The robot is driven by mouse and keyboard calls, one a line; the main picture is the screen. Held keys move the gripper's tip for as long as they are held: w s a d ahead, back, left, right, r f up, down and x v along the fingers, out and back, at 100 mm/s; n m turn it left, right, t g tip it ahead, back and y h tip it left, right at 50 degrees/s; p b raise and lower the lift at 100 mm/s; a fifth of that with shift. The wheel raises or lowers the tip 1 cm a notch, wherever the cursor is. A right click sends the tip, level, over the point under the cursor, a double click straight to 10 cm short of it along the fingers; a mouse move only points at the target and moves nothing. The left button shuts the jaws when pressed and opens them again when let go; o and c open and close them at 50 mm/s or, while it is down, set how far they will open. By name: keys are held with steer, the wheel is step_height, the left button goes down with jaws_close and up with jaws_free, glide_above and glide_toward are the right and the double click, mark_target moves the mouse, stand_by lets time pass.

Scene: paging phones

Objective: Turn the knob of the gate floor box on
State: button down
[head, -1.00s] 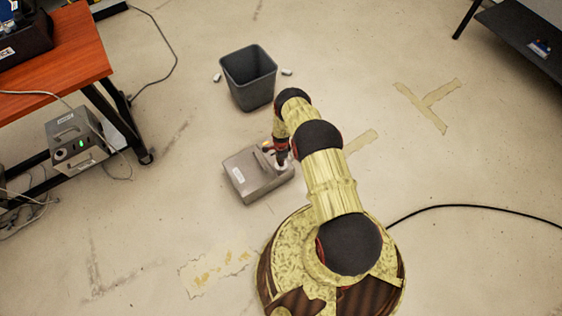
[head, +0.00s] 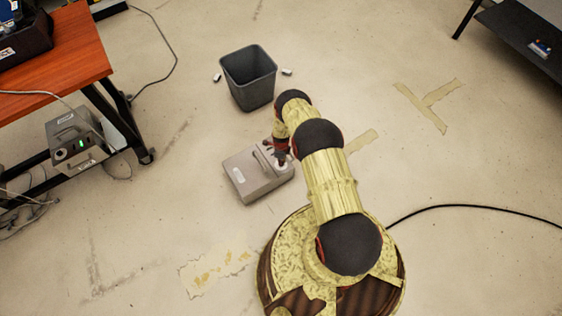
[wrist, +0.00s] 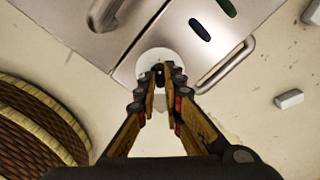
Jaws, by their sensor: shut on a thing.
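A grey metal floor box (head: 250,180) stands on the floor left of my arm, with a handle and a pale label on it. I cannot read the label. In the wrist view the box (wrist: 135,30) fills the top, with a white round dial plate (wrist: 150,58) near its edge and two dark oval lamps (wrist: 199,30). My gripper (wrist: 158,71) is over this plate, its fingertips shut on the small dark knob, which they mostly hide. In the head view my gripper (head: 281,161) points down at the box's right end.
A dark bin (head: 249,78) stands behind the box, with small white pieces beside it. A second grey box (head: 74,138) with a green lamp sits under the orange-topped table (head: 60,50) at left. A black cable (head: 470,207) lies at right. Open floor lies between.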

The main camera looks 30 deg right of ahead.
steer(key=c, duration=1.9)
jaws_free()
step_height(320, 180, up, 12)
steer(key=shift+f, duration=0.1)
